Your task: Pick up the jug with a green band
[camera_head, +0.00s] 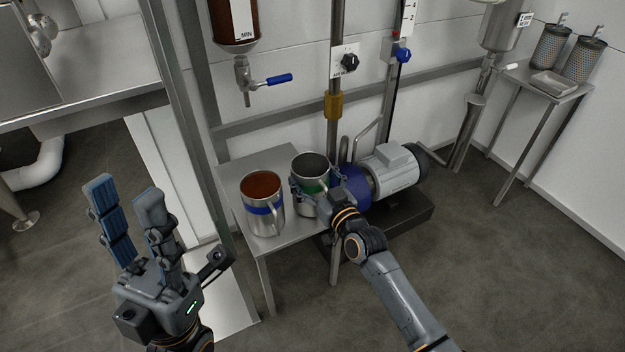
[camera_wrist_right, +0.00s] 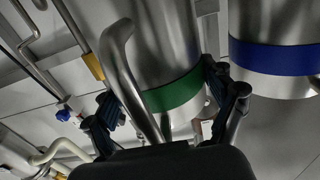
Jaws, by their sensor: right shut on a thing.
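The jug with a green band (camera_head: 312,176) is a steel jug on the right part of the small steel table (camera_head: 243,168). In the right wrist view the green-banded jug (camera_wrist_right: 170,45) is close, its handle between my fingers. My right gripper (camera_head: 322,197) is at its right side, shut on it; the fingers also show in the right wrist view (camera_wrist_right: 165,110). I cannot tell whether the jug touches the table. My left gripper (camera_head: 122,215) is open and empty, well left of the table.
A jug with a blue band (camera_head: 262,212), holding reddish-brown liquid, stands just left of the green-banded one; it also shows in the right wrist view (camera_wrist_right: 270,55). A motor pump (camera_head: 388,172) is right of the table. A blue-handled valve (camera_head: 262,82) hangs above.

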